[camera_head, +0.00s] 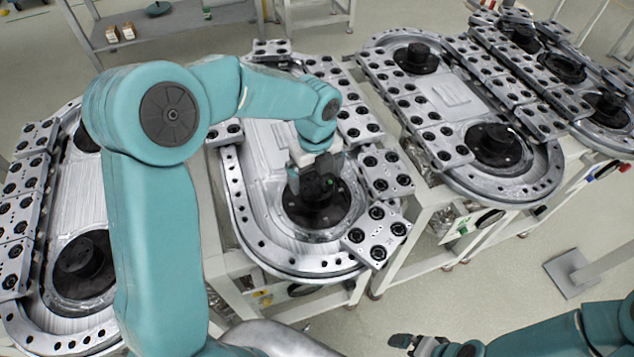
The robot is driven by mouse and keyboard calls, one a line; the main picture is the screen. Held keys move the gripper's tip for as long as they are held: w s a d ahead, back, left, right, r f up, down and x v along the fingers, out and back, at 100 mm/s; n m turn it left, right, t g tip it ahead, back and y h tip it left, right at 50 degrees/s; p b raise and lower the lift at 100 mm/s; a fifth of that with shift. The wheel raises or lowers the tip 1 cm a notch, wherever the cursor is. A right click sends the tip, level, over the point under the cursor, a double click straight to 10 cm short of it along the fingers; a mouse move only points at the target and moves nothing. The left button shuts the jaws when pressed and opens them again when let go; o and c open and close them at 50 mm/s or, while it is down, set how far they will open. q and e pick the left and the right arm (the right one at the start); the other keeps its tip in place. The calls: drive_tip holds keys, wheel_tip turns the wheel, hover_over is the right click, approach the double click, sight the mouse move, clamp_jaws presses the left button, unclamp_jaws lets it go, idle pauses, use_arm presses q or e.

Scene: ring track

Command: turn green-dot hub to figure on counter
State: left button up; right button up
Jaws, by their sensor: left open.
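The black hub with a green dot (318,204) sits in the near rounded end of the middle ring track (247,218). My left gripper (315,175) is over the top of this hub from above, its jaws open and close around it. The jaws hide part of the hub, and I cannot tell whether they touch it. I cannot make out a counter or any figure on it. My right gripper (404,342) is low at the bottom edge, far from the hub; its jaw opening is unclear.
Plates with black rollers (376,232) line the track's right side, close to my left gripper. Another ring track (511,190) stands to the right and one (62,310) to the left. A grey shelf (180,20) stands behind.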

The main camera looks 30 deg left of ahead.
sight(317, 187)
use_arm(q)
drive_tip(key=f, duration=0.3)
drive_tip(key=shift+w+d+f, duration=0.1)
drive_tip(key=shift+d+f, duration=0.1)
drive_tip(key=shift+f, duration=0.2)
drive_tip(key=shift+a+f, duration=0.2)
drive_tip(key=shift+f, duration=0.15)
drive_tip(key=shift+d+r, duration=0.15)
drive_tip(key=shift+d, duration=0.05)
drive_tip(key=c, duration=0.9)
drive_tip(key=shift+o, duration=0.2)
